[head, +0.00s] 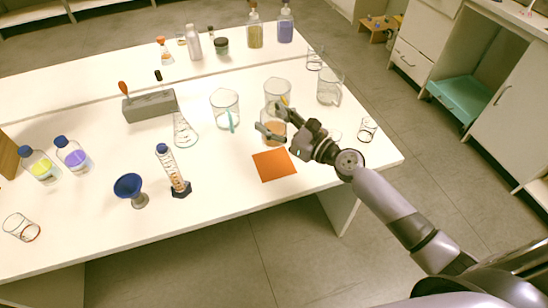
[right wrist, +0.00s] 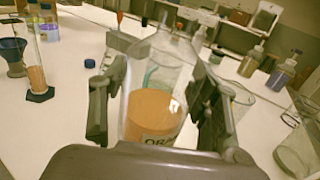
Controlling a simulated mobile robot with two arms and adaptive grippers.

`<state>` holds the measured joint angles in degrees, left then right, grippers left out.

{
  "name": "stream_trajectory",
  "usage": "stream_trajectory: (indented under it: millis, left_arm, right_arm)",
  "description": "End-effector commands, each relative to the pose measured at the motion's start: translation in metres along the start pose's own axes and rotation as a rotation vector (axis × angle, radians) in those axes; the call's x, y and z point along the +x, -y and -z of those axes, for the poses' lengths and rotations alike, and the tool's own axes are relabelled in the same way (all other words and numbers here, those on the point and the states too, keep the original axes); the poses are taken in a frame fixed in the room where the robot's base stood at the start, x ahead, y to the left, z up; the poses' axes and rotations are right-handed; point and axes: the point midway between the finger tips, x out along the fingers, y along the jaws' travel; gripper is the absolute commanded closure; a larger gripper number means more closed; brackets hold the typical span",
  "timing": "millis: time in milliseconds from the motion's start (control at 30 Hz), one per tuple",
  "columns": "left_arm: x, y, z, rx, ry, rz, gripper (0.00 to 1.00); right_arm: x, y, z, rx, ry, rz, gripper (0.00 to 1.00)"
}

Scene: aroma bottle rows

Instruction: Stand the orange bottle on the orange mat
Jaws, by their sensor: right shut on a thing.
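The orange bottle is clear glass with orange liquid (head: 273,132) in its lower part. In the right wrist view the bottle (right wrist: 154,112) stands between my fingers, roughly upright, with a partly hidden label reading "ORAN". My right gripper (head: 279,121) is shut on it; its two fingers (right wrist: 162,108) flank the glass. The orange mat (head: 274,166) lies flat near the table's front edge, bare. In the head view the bottle shows just beyond the mat's far edge; I cannot tell whether its base touches the table. My left gripper is not in view.
Glass beakers (head: 225,108) (head: 329,90) stand near the gripper, and a small glass (head: 367,129) stands to the right. A cylinder on a dark base (head: 181,188) and a blue funnel (head: 129,186) stand left of the mat. The table around the mat is clear.

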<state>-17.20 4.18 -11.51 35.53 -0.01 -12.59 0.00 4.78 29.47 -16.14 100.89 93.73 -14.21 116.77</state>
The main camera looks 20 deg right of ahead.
Motion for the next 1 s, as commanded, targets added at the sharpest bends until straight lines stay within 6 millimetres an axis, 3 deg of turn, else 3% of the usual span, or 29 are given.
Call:
stream_trajectory:
  millis: [33, 133, 400, 600, 1000]
  left_arm:
    - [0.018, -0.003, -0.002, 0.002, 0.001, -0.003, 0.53]
    - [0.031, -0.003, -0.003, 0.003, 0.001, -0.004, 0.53]
    - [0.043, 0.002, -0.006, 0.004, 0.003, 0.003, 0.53]
    - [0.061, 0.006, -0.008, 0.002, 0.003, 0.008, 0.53]
    - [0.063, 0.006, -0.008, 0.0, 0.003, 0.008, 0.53]
  right_arm:
    - [0.0, 0.0, 0.022, 0.005, 0.001, 0.0, 0.86]
    - [0.001, 0.0, 0.042, 0.004, 0.002, 0.002, 0.86]
    - [0.0, 0.0, 0.066, 0.001, 0.002, 0.0, 0.86]
    - [0.001, 0.0, 0.097, 0.004, 0.002, 0.0, 0.86]
    - [0.001, 0.0, 0.104, 0.0, 0.002, -0.001, 0.86]
